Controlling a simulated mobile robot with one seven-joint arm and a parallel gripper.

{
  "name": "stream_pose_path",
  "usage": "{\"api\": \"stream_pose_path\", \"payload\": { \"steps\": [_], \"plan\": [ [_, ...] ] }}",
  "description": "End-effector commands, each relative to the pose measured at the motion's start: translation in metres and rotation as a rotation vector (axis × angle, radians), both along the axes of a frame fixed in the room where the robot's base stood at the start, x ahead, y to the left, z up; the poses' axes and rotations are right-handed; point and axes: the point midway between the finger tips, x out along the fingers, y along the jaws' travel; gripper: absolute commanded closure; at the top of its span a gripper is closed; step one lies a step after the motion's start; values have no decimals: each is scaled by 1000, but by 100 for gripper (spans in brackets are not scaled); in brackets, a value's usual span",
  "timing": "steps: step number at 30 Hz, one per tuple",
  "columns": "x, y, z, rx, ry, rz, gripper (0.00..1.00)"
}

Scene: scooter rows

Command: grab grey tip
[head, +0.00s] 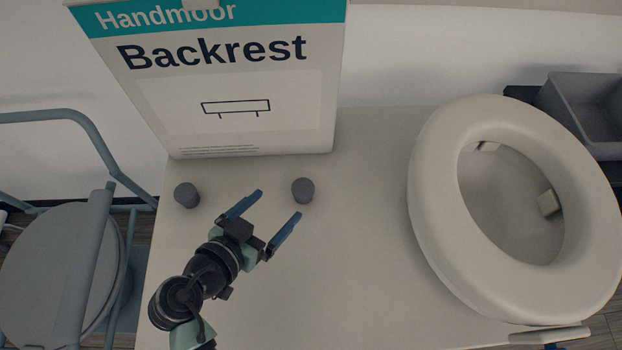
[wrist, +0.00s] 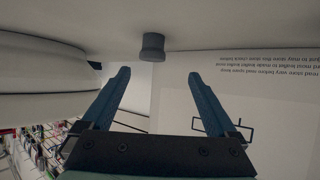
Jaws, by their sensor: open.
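Two grey tips stand on a pale tabletop (head: 350,270) in front of a box. The right grey tip (head: 303,190) is just beyond my gripper (head: 279,205). The left grey tip (head: 187,195) stands apart, to the left of my gripper. My gripper is open and empty, its two blue fingers pointing up and right. In the wrist view, one grey tip (wrist: 152,46) shows ahead of the gap between the fingertips (wrist: 159,75), not between them. The tabletop appears at the top of that view.
A Backrest box (head: 230,100) stands upright close behind the tips. A large cream ring-shaped seat (head: 440,200) lies at the right. A grey bin (head: 580,100) is beyond it. A grey-framed stool (head: 50,265) is at the left, off the table. The table's middle is clear.

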Motion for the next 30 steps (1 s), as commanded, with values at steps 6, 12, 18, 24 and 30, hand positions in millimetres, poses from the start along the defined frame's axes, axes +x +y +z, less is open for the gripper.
{"api": "stream_pose_path", "payload": {
  "steps": [6,12,18,24,30],
  "plan": [
    [18,-17,-21,-7,4,-15,7],
    [43,-33,-37,-6,4,-11,7],
    [53,-41,-41,-5,3,-11,7],
    [73,-63,-46,-6,4,-12,7],
    [88,-71,-57,-5,3,-11,7]
  ]
}}
